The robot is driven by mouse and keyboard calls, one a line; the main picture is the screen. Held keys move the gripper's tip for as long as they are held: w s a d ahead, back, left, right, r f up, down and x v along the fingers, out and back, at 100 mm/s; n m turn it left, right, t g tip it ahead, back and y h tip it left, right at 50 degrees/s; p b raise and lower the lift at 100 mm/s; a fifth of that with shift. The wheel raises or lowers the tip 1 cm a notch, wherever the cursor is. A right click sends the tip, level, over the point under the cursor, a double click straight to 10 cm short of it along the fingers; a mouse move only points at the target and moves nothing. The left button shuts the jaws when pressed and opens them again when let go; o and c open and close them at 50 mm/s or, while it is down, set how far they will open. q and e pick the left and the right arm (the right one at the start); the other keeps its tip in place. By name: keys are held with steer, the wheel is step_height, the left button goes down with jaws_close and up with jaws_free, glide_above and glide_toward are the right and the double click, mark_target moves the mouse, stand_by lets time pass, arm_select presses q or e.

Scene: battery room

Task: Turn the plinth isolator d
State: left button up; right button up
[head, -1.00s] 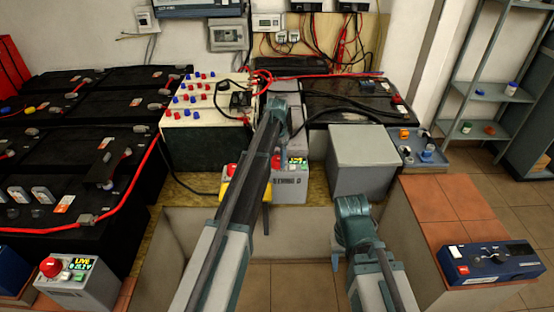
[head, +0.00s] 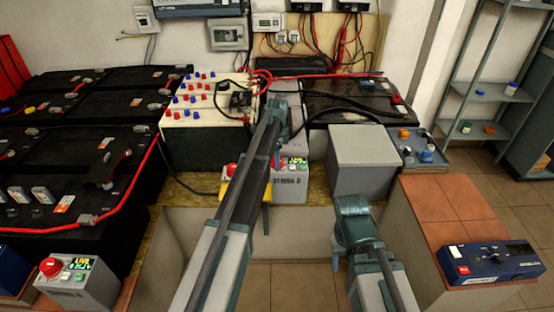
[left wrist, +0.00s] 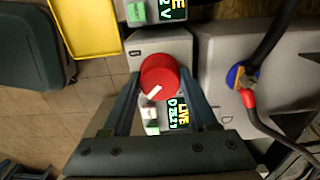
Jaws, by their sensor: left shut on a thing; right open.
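The plinth isolator d is a grey box (head: 291,190) with a string D label, standing beyond the front opening in the head view. Its lit screen (head: 295,164) shows beside my left arm, which hides part of the box. In the left wrist view its red round knob (left wrist: 160,78) has a white mark pointing to the lower left, and its screen (left wrist: 178,115) reads LIVE, 25.2 V. My left gripper (left wrist: 161,84) is shut on this knob, one finger on each side. My right gripper (head: 337,262) is open and empty, pointing down over the front opening, clear of the isolator.
A second isolator with a screen (left wrist: 173,10) sits close beside it, next to a yellow tray (left wrist: 85,25). A grey box (head: 360,160) stands to the right. Black batteries (head: 60,150) and a red cable fill the left. A blue meter (head: 490,260) rests on the right ledge.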

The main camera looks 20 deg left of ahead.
arm_select(q)
steer(key=m, duration=0.4)
steer(key=shift+m, duration=2.6)
steer(key=o, duration=1.4)
step_height(320, 180, up, 14)
steer(key=p, duration=1.4)
steer(key=shift+f, duration=0.1)
